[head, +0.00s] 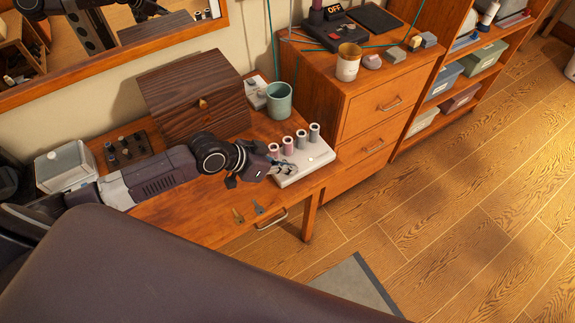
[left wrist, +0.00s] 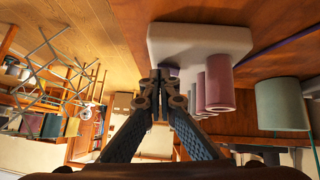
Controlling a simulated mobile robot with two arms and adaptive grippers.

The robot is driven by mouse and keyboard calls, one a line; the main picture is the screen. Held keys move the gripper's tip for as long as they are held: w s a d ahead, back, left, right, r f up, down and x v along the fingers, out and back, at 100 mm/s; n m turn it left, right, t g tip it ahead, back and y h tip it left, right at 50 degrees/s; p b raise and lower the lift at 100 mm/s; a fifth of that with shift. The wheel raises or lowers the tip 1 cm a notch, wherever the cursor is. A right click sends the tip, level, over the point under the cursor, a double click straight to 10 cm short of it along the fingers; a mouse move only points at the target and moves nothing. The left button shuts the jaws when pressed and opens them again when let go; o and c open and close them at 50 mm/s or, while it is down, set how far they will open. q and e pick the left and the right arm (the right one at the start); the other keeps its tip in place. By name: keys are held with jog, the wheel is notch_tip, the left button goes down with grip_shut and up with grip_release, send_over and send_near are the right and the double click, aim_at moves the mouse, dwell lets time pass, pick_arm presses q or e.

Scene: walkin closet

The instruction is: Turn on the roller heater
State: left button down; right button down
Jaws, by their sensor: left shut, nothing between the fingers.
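The roller heater is a white base (head: 306,168) with several pink and grey rollers standing along its back side. It sits near the right end of the wooden vanity table. A small pale spot, perhaps a switch, shows on the base's top right of my fingers. My left gripper (head: 287,172) is shut and empty at the left front part of the base. In the left wrist view the closed fingertips (left wrist: 160,75) are close to the white base (left wrist: 200,42); whether they touch it cannot be told. My right gripper is not in view.
A teal cup (head: 279,101) and a dark wooden box (head: 194,91) stand behind the heater. A taller drawer cabinet (head: 366,108) stands right, carrying a jar (head: 347,65) and a device marked OFF (head: 333,33).

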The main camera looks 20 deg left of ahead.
pick_arm(q)
jog(key=shift+a+f, duration=0.1)
jog(key=shift+f, duration=0.05)
jog(key=shift+w+a, duration=0.5)
jog(key=shift+a, duration=0.1)
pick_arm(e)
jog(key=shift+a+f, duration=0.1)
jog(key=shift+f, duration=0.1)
pick_arm(q)
jog(key=shift+r, duration=0.25)
